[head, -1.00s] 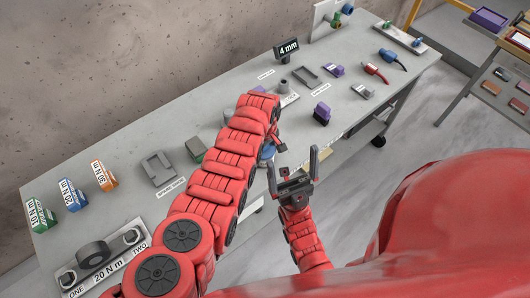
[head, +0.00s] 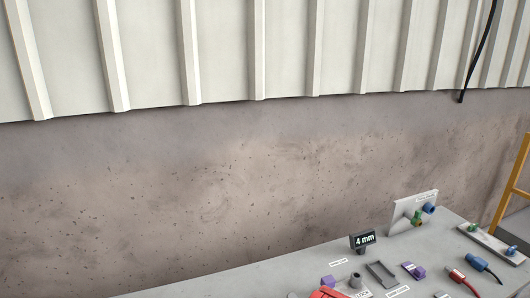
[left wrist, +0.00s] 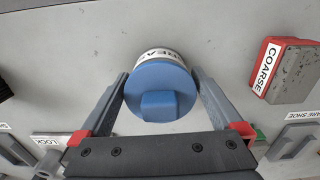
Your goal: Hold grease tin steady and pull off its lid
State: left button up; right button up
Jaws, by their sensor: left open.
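The grease tin (left wrist: 160,54) shows in the left wrist view, with a white label band partly reading "GREAS". Its round blue lid (left wrist: 145,78) faces the camera and has a raised blue block (left wrist: 160,105) on its near side. My left gripper (left wrist: 160,74) is open, with one grey finger on each side of the tin. I cannot tell whether the fingers touch it. The tin's lower body is hidden under the lid. The head view shows neither the tin nor my right gripper.
In the left wrist view a red-backed block marked "COARSE" (left wrist: 288,74) lies right of the tin, and a grey holder (left wrist: 292,140) lies lower right. In the head view a "4 mm" sign (head: 363,241) and a grey tray (head: 382,274) stand on the bench (head: 250,281) before the wall.

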pick_arm(q)
notch_tip(320, 180, up, 12)
jog(key=shift+f, duration=0.15)
dwell(0.3)
jog(key=shift+s+f, duration=0.1)
